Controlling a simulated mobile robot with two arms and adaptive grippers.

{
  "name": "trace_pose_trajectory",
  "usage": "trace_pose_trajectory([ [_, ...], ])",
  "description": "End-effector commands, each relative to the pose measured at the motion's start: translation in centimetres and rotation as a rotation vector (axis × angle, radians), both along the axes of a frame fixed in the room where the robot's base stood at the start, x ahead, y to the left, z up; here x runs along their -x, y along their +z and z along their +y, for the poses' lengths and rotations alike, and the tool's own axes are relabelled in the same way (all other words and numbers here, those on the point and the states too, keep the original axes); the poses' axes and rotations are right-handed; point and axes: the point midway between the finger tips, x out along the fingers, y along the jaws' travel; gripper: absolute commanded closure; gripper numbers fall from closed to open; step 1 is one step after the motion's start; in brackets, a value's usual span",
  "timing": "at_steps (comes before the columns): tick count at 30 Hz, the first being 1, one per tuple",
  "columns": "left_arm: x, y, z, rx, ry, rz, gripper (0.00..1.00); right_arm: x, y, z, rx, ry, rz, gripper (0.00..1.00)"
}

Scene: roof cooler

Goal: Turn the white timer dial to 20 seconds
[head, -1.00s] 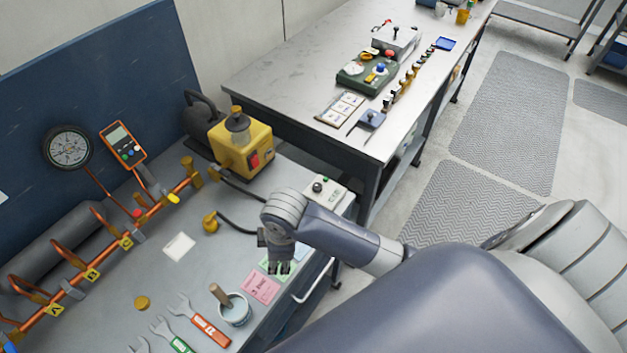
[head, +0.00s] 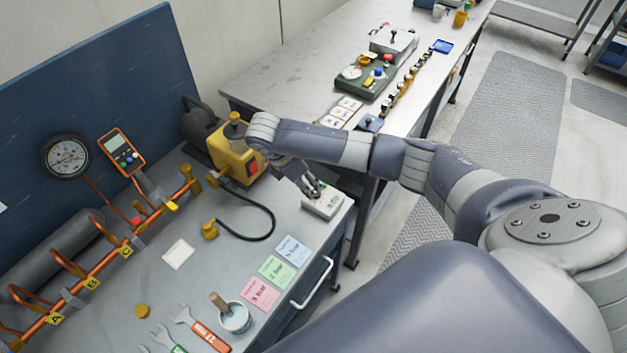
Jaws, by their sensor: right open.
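A small white control box (head: 324,207) sits at the right edge of the near grey bench, with marks on its front part too small to read. My right gripper (head: 314,193) is open, pointing down over this box, and its fingers hide the box's dark knob. I cannot tell whether the fingers touch the knob. A round white dial (head: 352,73) shows on the green panel (head: 366,82) on the far table; its setting is too small to read. I cannot tell which of the two is the timer. My left gripper is not in view.
A yellow pump (head: 232,157) stands left of the box, with a dark hose (head: 272,225) looping across the bench. Coloured cards (head: 275,270), a cup (head: 234,316) and wrenches lie in front. Copper pipes (head: 100,268) run along the left. The bench middle is mostly clear.

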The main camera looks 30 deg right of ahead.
Motion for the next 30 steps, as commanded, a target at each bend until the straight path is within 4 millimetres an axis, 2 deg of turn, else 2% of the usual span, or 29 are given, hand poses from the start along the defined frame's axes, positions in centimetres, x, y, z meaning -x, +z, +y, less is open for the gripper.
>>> trace_pose_trajectory([
  [6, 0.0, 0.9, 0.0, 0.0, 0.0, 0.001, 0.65, 0.1, -3.6, -1.6, 0.002, -0.001, 0.002, 0.56],
  [10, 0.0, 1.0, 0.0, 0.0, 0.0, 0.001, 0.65, 0.0, -5.1, -2.1, 0.0, -0.001, 0.0, 0.56],
  [15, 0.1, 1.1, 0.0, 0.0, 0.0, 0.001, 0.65, 0.0, -6.0, -2.4, 0.0, 0.001, -0.002, 0.56],
  [22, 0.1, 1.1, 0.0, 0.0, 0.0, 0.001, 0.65, 0.0, -6.1, -2.5, 0.0, 0.001, -0.002, 0.56],
  [23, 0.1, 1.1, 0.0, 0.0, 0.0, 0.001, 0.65, 0.0, -6.1, -2.5, 0.0, 0.001, -0.002, 0.58],
  [28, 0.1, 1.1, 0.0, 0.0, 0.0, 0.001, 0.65, 0.0, -6.0, -2.5, -0.001, 0.001, -0.002, 0.97],
  [30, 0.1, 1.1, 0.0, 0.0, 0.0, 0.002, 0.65, 0.0, -6.0, -2.5, -0.001, 0.001, -0.002, 1.0],
])
